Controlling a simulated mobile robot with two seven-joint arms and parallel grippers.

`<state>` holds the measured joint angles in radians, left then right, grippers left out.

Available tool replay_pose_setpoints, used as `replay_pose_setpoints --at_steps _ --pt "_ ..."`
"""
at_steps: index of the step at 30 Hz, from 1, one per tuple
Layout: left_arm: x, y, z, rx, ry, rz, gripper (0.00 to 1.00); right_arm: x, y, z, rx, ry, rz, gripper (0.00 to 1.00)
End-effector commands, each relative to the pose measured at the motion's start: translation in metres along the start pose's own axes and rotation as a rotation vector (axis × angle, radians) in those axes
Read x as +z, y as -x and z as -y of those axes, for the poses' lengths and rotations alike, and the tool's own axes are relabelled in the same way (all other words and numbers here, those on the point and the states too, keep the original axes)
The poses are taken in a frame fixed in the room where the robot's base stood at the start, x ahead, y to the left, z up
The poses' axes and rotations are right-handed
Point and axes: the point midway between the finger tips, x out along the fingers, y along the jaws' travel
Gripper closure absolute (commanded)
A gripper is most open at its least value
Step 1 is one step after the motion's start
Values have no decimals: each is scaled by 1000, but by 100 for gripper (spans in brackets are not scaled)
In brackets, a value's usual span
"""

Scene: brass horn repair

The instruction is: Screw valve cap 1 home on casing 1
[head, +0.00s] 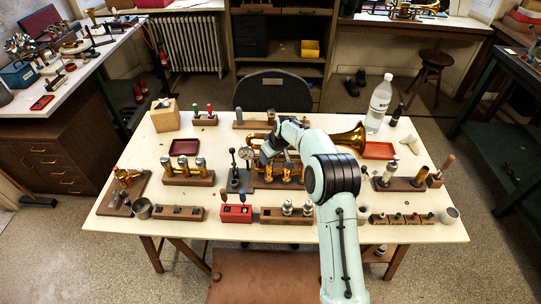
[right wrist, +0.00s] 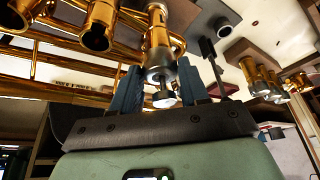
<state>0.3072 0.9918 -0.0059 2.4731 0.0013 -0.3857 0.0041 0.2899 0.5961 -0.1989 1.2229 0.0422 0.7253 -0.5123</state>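The brass horn (head: 345,139) lies across the middle of the table. In the right wrist view its brass casings hang in a row, and casing 1 (right wrist: 158,35) appears to be the one at my fingers. Valve cap 1 (right wrist: 160,76), silver with a short stem and pale button, sits at the end of that casing. I cannot tell how far it is threaded. In the head view my right gripper (head: 267,155) is at the horn's valves, partly hidden by my arm. My left gripper is out of view.
Wooden blocks with valves (head: 188,177) stand left of the horn. A dial gauge stand (head: 240,180) is close to my gripper. A red block (head: 236,213) and other holders line the front edge. A clear bottle (head: 379,104) stands at the back right.

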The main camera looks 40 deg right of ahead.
Motion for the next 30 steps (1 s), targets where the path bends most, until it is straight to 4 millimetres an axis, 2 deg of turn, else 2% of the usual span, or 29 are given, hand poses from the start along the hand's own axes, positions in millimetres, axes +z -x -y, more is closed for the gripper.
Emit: replay_pose_setpoints --at_steps 1,2,3,4,6,7,11,22,30 --pt "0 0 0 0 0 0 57 0 0 0 1 0 0 78" --pt "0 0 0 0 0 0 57 0 0 0 1 0 0 85" --pt "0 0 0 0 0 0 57 0 0 0 1 0 0 85" --pt "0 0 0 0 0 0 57 0 0 0 1 0 0 63" --pt "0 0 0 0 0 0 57 0 0 0 1 0 0 86" --pt "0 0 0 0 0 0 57 0 0 0 1 0 0 93" --pt "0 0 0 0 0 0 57 0 0 0 12 -23 0 93" --pt "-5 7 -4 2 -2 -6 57 -2 1 4 158 -373 0 93" --pt "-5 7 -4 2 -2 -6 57 -1 0 3 175 -418 -2 93"
